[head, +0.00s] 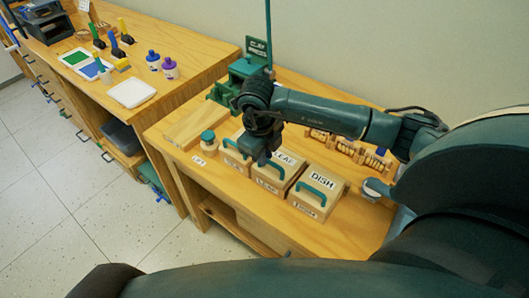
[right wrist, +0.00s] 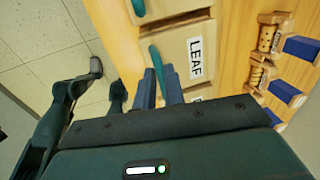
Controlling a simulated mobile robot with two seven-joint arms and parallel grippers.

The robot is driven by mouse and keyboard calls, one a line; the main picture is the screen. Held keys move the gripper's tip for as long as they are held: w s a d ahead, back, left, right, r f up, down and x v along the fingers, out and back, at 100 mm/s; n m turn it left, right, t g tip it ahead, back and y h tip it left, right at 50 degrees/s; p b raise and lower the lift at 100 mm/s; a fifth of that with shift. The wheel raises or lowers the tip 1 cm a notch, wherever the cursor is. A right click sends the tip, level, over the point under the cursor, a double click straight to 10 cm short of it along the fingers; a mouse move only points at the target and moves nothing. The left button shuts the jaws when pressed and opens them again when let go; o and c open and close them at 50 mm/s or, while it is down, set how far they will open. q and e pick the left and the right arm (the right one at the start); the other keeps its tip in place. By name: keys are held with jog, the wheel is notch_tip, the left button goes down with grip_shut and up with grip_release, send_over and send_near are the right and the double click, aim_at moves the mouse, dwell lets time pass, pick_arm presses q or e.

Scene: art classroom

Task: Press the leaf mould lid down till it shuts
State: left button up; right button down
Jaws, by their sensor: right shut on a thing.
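The leaf mould (head: 270,172) is a wooden box with LEAF labels on its top and front, between two similar boxes on the bench. My right gripper (head: 262,158) is low over its front edge and shut on its teal handle (right wrist: 155,58). The right wrist view shows the handle running between the two fingers, and the lid's LEAF label (right wrist: 196,58) beside them. The gripper and wrist hide part of the box in the head view. I cannot tell whether a gap is left under the lid.
The DISH mould (head: 320,188) stands close on the right, another mould (head: 236,158) close on the left. Wooden racks (head: 350,150) are behind. The green clay press (head: 245,70) is at the back. Bare bench (head: 350,228) lies at right.

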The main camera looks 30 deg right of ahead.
aim_at(273, 160)
jog(key=shift+w+d+r+g+y+b, duration=0.2)
jog(key=shift+w+d+r+g+y, duration=0.05)
jog(key=shift+d+r+y, duration=0.35)
jog(key=shift+w+d+r+g+y+b, duration=0.15)
jog(key=shift+w+d+r+g+y, duration=0.1)
jog(key=shift+d+r+y, duration=0.35)
jog(key=shift+a+f, duration=0.1)
jog(key=c, duration=1.5)
grip_release()
notch_tip(273, 160, up, 13)
jog(key=d+b, duration=0.1)
jog(key=shift+w, duration=0.25)
jog(key=shift+d, duration=0.15)
